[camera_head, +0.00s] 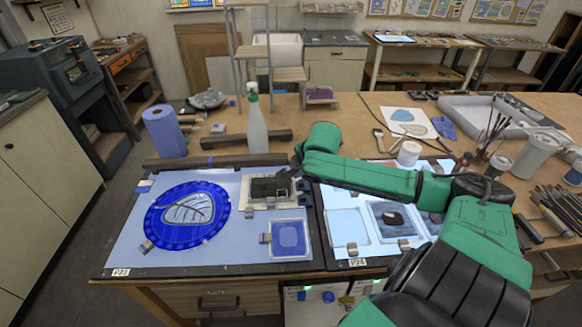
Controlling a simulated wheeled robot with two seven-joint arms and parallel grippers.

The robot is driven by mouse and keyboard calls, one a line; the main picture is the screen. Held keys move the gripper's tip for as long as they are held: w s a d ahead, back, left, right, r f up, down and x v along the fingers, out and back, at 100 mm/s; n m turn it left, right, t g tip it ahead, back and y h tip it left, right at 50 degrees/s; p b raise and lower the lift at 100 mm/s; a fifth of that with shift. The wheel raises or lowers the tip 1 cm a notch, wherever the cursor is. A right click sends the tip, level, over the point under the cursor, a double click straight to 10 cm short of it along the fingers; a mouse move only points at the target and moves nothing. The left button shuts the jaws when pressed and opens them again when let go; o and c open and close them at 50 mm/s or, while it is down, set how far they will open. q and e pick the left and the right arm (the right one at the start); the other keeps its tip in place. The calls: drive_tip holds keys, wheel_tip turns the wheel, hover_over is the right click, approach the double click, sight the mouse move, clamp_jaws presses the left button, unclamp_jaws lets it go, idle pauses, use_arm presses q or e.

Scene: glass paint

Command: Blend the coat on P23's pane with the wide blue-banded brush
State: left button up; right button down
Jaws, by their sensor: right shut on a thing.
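The P23 board (125,225), pale blue with its label at the front left, lies on the left of the table. On it is a round deep-blue pane (155,222) with a pale leaf shape, held by small clips. A smaller square pane with a blue patch (290,240) lies at the board's front right. My right gripper (281,184) is over the board's back right, beside a dark block-like item (262,189) above a pale tile (257,203). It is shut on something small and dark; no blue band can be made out. My left gripper is out of view.
The P24 board (335,225) with several panes lies right of P23, partly under my right arm. A spray bottle (256,125), a blue roll (163,130) and dark bars (215,161) stand behind P23. Pots and many brushes crowd the right side.

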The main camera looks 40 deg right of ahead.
drive_tip(key=shift+s+d+f, duration=0.1)
drive_tip(key=shift+s+d, duration=0.55)
drive_tip(key=shift+d, duration=0.2)
drive_tip(key=shift+r, duration=0.65)
drive_tip(key=w+d+b, duration=0.1)
drive_tip(key=w+b, duration=0.1)
drive_tip(key=b, duration=0.1)
drive_tip(key=w+d+b, duration=0.1)
drive_tip(key=d+b, duration=0.1)
drive_tip(key=b, duration=0.1)
drive_tip(key=shift+w, duration=0.4)
drive_tip(key=shift+f+b, duration=0.35)
drive_tip(key=shift+f, duration=0.25)
